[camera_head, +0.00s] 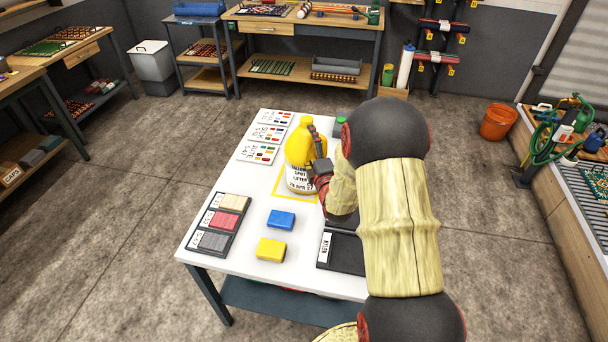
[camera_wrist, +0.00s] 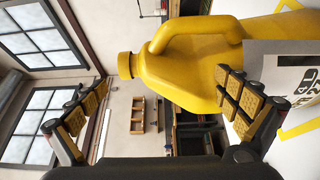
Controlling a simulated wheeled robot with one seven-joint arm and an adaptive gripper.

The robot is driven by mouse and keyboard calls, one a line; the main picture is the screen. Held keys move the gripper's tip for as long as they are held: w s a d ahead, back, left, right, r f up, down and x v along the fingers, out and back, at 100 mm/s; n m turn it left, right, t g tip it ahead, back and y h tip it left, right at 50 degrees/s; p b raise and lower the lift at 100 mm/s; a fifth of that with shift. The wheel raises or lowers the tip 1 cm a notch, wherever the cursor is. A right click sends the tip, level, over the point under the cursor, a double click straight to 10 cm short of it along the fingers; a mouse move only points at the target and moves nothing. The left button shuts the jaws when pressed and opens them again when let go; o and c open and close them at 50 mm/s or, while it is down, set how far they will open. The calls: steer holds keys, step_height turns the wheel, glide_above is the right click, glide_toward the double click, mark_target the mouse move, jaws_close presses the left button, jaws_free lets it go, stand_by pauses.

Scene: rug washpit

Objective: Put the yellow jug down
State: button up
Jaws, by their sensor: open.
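The yellow jug (camera_head: 299,151) with a white label stands upright on the white table (camera_head: 200,258), within a yellow outlined square (camera_head: 279,184). My gripper (camera_head: 316,158) is at the jug's right side, and my arm hides part of the table behind it. In the wrist view the jug (camera_wrist: 190,62) appears sideways, with its cap at the left and its handle at the top. My gripper (camera_wrist: 160,112) is open there; its fingers are spread wide. One finger overlaps the jug's body in the picture; I cannot tell whether it touches.
A blue sponge (camera_head: 281,220) and a yellow sponge (camera_head: 271,249) lie in front of the jug. A tray of coloured blocks (camera_head: 218,224) is at left, with label cards (camera_head: 268,133) behind it. A dark tray (camera_head: 342,250) lies right, partly behind my arm.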

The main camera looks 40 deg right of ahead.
steer(key=shift+d+b+x, duration=0.2)
steer(key=shift+b+x, duration=0.75)
steer(key=shift+x, duration=2.35)
steer(key=shift+s, duration=0.15)
steer(key=shift+c, duration=0.3)
steer(key=shift+f, duration=0.1)
steer(key=c, duration=1.6)
steer(key=shift+r, duration=0.25)
steer(key=shift+c, duration=0.4)
